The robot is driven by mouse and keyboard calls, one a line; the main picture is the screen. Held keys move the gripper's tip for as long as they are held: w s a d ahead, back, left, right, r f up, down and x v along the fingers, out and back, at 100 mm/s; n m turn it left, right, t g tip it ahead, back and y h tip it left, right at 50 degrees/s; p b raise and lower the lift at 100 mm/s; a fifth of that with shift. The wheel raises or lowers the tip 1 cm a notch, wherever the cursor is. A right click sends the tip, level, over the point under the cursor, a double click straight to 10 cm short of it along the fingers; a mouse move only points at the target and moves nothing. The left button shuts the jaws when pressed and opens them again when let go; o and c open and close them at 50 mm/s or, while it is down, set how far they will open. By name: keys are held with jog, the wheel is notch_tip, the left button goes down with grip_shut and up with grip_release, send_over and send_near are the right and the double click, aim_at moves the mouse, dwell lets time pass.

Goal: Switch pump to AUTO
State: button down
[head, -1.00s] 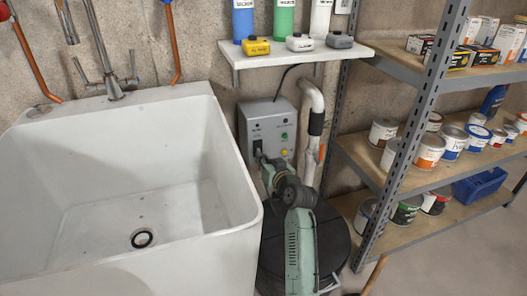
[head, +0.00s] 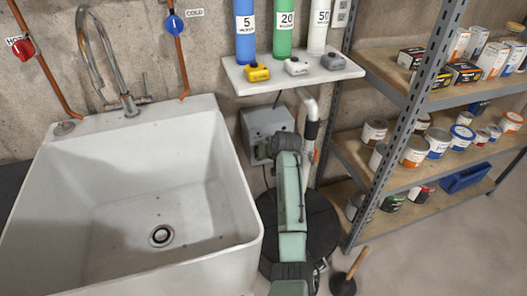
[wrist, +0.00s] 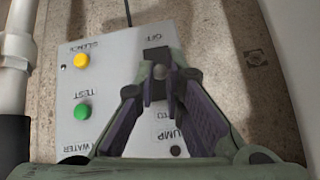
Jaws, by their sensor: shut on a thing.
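The grey pump control box (head: 262,121) hangs on the wall right of the sink, its face mostly hidden behind my arm. In the wrist view its panel (wrist: 110,60) appears upside down, with a black switch (wrist: 155,55) beside the OFF label. A partly covered label ending in "TO" and the word PUMP sit nearer my gripper. My gripper (wrist: 158,78) is at the switch, its fingertips closed together on it. The tips hide part of the switch, so its exact position is unclear. The yellow SILENCE button (wrist: 82,60) and green TEST button (wrist: 82,111) are beside it, apart from my fingers.
A white sink (head: 150,215) stands left of my arm. A small shelf (head: 290,77) with cylinders is above the box. A white pipe (head: 308,130) runs close to the box. A metal rack (head: 400,130) with cans and a plunger (head: 345,282) are right.

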jog(key=shift+w+r, duration=0.1)
dwell(0.4)
jog(key=c, duration=1.7)
grip_release()
jog(key=v, duration=1.2)
jog(key=shift+w, duration=0.1)
